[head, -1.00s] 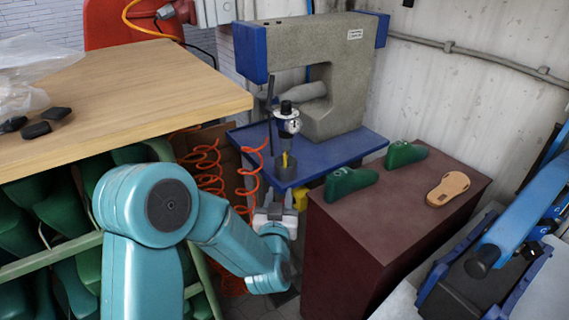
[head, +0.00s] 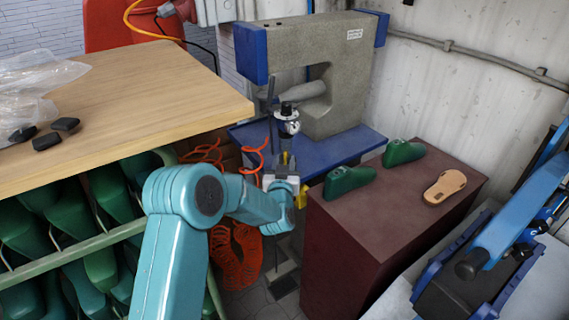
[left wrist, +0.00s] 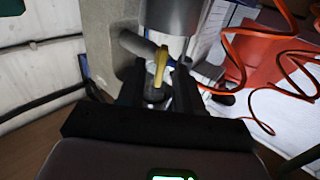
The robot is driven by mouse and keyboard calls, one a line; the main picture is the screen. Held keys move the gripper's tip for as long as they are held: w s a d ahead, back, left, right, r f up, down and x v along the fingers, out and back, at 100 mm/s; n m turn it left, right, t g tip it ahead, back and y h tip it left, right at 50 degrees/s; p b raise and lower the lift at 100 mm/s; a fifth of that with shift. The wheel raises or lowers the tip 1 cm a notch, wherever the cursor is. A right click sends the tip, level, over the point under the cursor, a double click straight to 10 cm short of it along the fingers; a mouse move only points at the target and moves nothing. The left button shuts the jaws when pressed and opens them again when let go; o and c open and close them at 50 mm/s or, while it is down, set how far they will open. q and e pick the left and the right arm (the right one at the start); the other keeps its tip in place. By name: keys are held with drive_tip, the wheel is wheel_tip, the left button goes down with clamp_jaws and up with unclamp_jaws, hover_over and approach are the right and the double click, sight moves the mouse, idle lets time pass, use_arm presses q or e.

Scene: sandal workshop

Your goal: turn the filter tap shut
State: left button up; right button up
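In the left wrist view the lever (left wrist: 160,62) stands nearly upright in the picture, below a grey metal cylinder (left wrist: 173,15). My left gripper (head: 284,164) is at the tap, its grey body just below it in the head view. In the left wrist view its two dark fingers (left wrist: 158,80) are apart, one on each side of the lever, with gaps visible. The lever's lower end is partly hidden. My right gripper is not in view.
Orange coiled hoses (head: 235,250) hang left of the gripper and also show in the left wrist view (left wrist: 270,75). A maroon cabinet (head: 345,235) with green lasts and a sandal sole stands close on the right. A wooden table (head: 150,95) is at left.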

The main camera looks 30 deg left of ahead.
use_arm(q)
clamp_jaws()
drive_tip(key=m+b, duration=0.3)
drive_tip(key=shift+d+f, duration=0.1)
drive_tip(key=shift+f, duration=0.1)
drive_tip(key=m+b, duration=0.1)
drive_tip(key=m, duration=0.3)
drive_tip(key=shift+w, duration=0.1)
drive_tip(key=m+b, duration=0.1)
drive_tip(key=m, duration=0.1)
drive_tip(key=shift+r+m, duration=0.1)
drive_tip(key=shift+m, duration=0.3)
drive_tip(key=m, duration=0.2)
drive_tip(key=shift+d+m, duration=0.1)
drive_tip(key=shift+m, duration=0.2)
drive_tip(key=m, duration=0.5)
drive_tip(key=shift+m, duration=0.4)
